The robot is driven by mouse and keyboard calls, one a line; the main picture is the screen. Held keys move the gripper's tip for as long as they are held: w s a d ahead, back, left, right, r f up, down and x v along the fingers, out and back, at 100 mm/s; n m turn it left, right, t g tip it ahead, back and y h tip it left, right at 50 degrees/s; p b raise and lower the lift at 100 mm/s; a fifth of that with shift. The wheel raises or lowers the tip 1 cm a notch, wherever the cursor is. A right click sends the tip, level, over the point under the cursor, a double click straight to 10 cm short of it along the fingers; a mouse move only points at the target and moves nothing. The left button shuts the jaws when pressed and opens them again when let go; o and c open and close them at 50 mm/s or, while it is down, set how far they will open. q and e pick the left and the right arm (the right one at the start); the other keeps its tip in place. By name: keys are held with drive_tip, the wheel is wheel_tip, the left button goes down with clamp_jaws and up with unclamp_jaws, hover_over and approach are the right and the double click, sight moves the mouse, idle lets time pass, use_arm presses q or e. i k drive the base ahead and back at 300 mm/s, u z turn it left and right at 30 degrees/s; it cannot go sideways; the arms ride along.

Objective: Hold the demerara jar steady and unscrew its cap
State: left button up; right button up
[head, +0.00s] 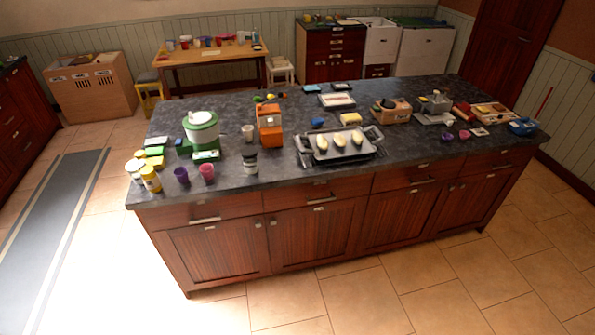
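I cannot read any label, so I cannot tell which jar is the demerara jar. A dark jar with a pale band (250,162) stands upright near the front edge of the island counter. A yellow jar (151,180) stands upright at the counter's front left corner. Another pale jar (135,171) stands just behind it to the left. Whether their caps are tight is too small to see. Neither of my grippers is in view.
The island counter (420,148) is crowded. A purple cup (181,175) and a pink cup (207,171) stand between the jars. A green and white appliance (201,132), an orange machine (270,128) and a tray (363,151) of pale oval items stand nearby. Tiled floor (345,295) in front is clear.

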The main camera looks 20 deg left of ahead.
sight(251, 167)
drive_tip(key=z, duration=0.2)
drive_tip(key=i, duration=1.45)
drive_tip(key=u, duration=0.75)
